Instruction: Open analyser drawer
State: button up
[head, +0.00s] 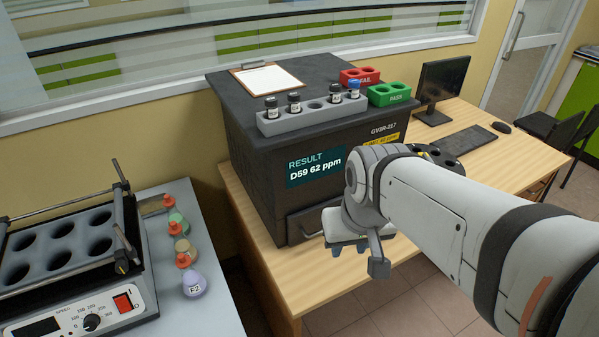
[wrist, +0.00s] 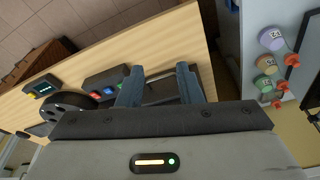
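The analyser (head: 262,160) is a large dark box on the wooden table. Its screen (head: 316,172) reads "RESULT D59 62 ppm". The drawer (head: 303,220) is low on the analyser's front and looks shut; my arm hides its right part. My gripper (head: 350,248) is in front of the drawer, above the table's front part. In the wrist view the two fingers of my gripper (wrist: 159,82) stand apart with nothing clearly held. A dark bar-like part shows between and behind them; whether they touch it I cannot tell.
On the analyser stand a grey vial rack (head: 308,117), a red FAIL rack (head: 360,76), a green PASS rack (head: 392,94) and a clipboard (head: 266,79). A round dark carousel (head: 437,156) is right of it.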

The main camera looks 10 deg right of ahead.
jog(key=w+f+m+g+y+b, duration=0.2)
jog(key=w+f+y+b, duration=0.1)
jog(key=f+y+b, duration=0.4)
jog(key=w+f+m+g+y+b, duration=0.1)
jog(key=w+f+y+b, duration=0.1)
jog(key=w+f+b, duration=0.45)
jog(key=w+d+f+m+t+y+b, duration=0.1)
jog(key=w+d+f+t+y, duration=0.1)
jog(key=w+f, duration=0.1)
jog(key=w+d+f+m+t+y+b, duration=0.1)
jog(key=w+d+f+t+b, duration=0.1)
jog(key=d+f, duration=0.1)
jog(key=w+d+f+m+t+y+b, duration=0.1)
jog(key=w+d+f+t+y+b, duration=0.1)
jog(key=w+d+t, duration=0.1)
jog(key=shift+w+d+f+m+y, duration=0.1)
jog(key=shift+w+f+m+y, duration=0.2)
jog(key=shift+w+f+m, duration=0.1)
jog(key=shift+w+t, duration=0.15)
jog(key=shift+t, duration=0.15)
jog(key=b+x, duration=0.1)
jog(key=x, duration=0.6)
grip_shut()
